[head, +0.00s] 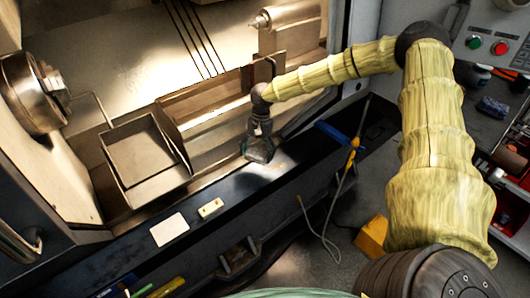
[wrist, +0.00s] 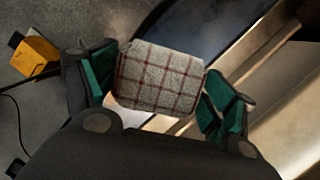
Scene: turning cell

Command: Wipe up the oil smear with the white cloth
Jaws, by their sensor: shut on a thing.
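My gripper (head: 258,140) points down over the dark front ledge of the machine. In the wrist view its green-padded fingers (wrist: 160,88) are shut on a folded checked cloth (wrist: 158,78), pale grey-white with dark red lines. In the head view the cloth is small and mostly hidden by the fingers, close to the ledge; I cannot tell whether it touches. A faint brownish patch (head: 281,166) shows on the ledge just right of the gripper, possibly the oil smear. A plain white square (head: 170,229) lies flat on the ledge further left.
A small cream block (head: 210,208) lies on the ledge beside the white square. A blue-handled tool (head: 331,132) and a cable (head: 340,185) are to the right. A square metal tray (head: 145,155) and the chuck (head: 35,92) are inside the machine. A yellow box (head: 371,236) stands on the floor.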

